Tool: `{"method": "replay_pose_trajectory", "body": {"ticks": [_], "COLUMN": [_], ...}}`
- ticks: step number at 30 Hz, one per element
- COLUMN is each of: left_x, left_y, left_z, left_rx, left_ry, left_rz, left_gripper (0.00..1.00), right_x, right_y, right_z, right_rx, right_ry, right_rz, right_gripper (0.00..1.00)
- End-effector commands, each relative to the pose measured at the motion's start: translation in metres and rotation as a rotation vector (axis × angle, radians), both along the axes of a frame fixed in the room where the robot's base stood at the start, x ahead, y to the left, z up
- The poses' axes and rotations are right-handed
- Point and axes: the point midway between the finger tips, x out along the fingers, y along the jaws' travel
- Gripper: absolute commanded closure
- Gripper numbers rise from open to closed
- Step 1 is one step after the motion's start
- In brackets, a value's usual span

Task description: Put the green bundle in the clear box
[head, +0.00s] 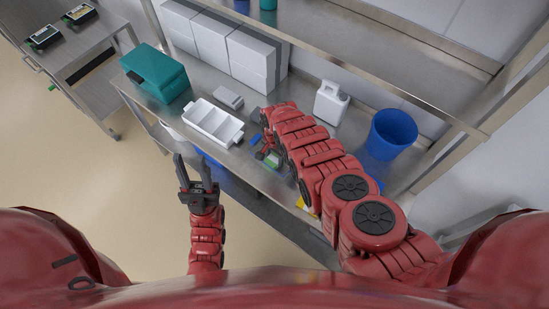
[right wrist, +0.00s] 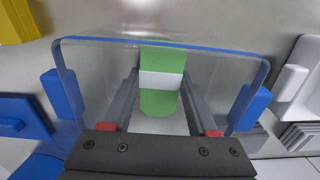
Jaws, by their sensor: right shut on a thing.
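The green bundle (right wrist: 161,103) has a white band around it and lies between the two fingers of my right gripper (right wrist: 160,103) in the right wrist view. My right gripper is shut on it. The clear box (right wrist: 95,68) has see-through walls, a blue rim and blue clips at its sides. The bundle and fingers appear within the box's outline; I cannot tell whether the bundle touches the floor of the box. In the head view the bundle (head: 272,160) shows only as a small green patch, partly hidden by my right arm. My left gripper (head: 192,160) is open and empty, in front of the bench.
On the steel bench stand a white compartment tray (head: 213,123), a teal case (head: 155,73), white boxes (head: 252,58), a white jug (head: 331,103) and a blue bin (head: 391,134). A shelf (head: 400,60) runs above the bench. A side cart (head: 65,50) stands at the left.

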Motion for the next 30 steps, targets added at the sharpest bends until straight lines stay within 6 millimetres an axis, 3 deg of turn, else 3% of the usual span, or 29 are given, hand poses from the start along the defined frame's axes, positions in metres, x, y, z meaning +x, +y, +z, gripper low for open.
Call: {"method": "replay_pose_trajectory", "body": {"ticks": [14, 15, 18, 19, 30], "left_x": [0.0, 0.0, -0.0001, -0.0001, 0.0], "left_y": [0.0, 0.0, 0.0, 0.0, 0.0], "left_z": [-0.0057, -0.0037, -0.0034, -0.0034, 0.0022], "left_rx": [0.0, 0.0, 0.0, 0.0, 0.0], "left_ry": [0.0, 0.0, 0.0, 0.0, 0.0], "left_rz": [0.0, 0.0, 0.0, 0.0, 0.0], "left_gripper": [0.61, 0.61, 0.61, 0.61, 0.61], "right_x": [-0.0005, -0.0005, -0.0005, -0.0005, -0.0002], "right_y": [-0.0001, -0.0001, -0.0001, -0.0001, -0.0001], "right_z": [-0.007, -0.0049, -0.0048, -0.0048, 0.0013], "right_rx": [0.0, 0.0, 0.0, 0.0, 0.001], "right_ry": [0.001, 0.001, 0.001, 0.001, 0.001], "right_rz": [0.0, 0.0, 0.0, 0.0, 0.0], "right_gripper": [0.99, 0.34, 0.16, 0.11, 0.11]}}
